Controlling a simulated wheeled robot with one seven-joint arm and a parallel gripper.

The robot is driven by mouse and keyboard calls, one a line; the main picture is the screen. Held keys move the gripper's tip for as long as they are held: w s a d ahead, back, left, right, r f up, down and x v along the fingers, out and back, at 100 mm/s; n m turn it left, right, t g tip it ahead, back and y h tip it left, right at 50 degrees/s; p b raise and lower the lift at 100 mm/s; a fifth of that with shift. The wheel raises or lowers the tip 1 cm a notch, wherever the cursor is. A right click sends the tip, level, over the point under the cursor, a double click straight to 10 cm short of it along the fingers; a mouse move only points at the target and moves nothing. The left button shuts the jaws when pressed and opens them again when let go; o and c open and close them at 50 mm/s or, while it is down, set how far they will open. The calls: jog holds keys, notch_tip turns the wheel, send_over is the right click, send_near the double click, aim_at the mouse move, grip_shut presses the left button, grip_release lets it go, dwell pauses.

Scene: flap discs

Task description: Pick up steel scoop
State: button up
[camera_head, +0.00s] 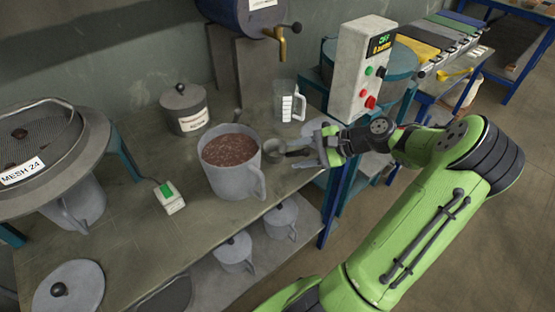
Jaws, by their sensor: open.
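The steel scoop (274,150) is a small grey bowl with a dark handle. It lies on the bench near its right edge, beside the large grey jug. The handle points right, toward my gripper. My gripper (313,150) reaches in from the right at the handle's end and is open. Its fingers overlap the handle in this view, and I cannot tell whether they touch it. The far finger and the handle's end are partly hidden.
A large jug (233,192) of brown grains stands just left of the scoop. A clear measuring jug (288,101) is behind. A control box (361,68) rises behind my gripper. A lidded canister (185,110) and a mesh sieve (38,150) are farther left.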

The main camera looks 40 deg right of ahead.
jog(key=shift+w+a+f, duration=0.2)
jog(key=shift+w+f, duration=0.05)
jog(key=shift+w, duration=0.05)
jog(key=shift+r, duration=0.1)
grip_shut()
jog(key=shift+r, duration=0.1)
